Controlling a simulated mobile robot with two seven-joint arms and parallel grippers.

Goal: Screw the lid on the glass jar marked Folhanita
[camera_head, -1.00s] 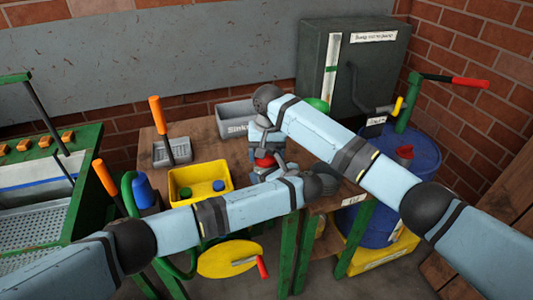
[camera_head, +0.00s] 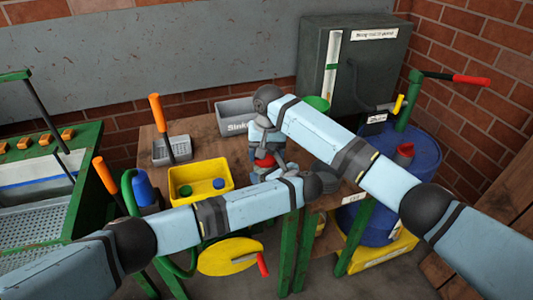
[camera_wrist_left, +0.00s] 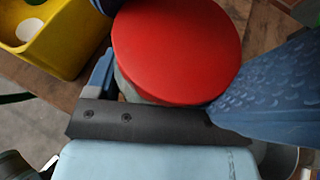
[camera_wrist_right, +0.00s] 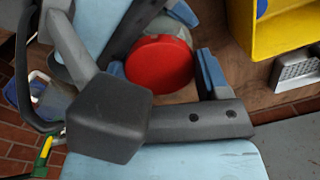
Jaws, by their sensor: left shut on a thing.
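The red lid (camera_head: 264,161) sits on top of the glass jar between my two grippers; it also shows in the left wrist view (camera_wrist_left: 178,48) and the right wrist view (camera_wrist_right: 158,65). The jar (camera_wrist_right: 178,28) is mostly hidden under the lid and by the fingers, and its label cannot be read. My left gripper (camera_head: 266,172) is shut on the jar, below the lid. My right gripper (camera_wrist_right: 165,75) is above, its fingers on either side of the lid, and looks open. I cannot tell how tightly the lid sits.
A yellow bin (camera_head: 174,178) with green-topped jars stands left of the grippers. Behind are a grey "Sinks" bin (camera_head: 222,109), a green round thing (camera_head: 318,103) and a dark cabinet (camera_head: 345,30). A blue drum (camera_head: 418,160) stands right. My forearms cover much of the bench.

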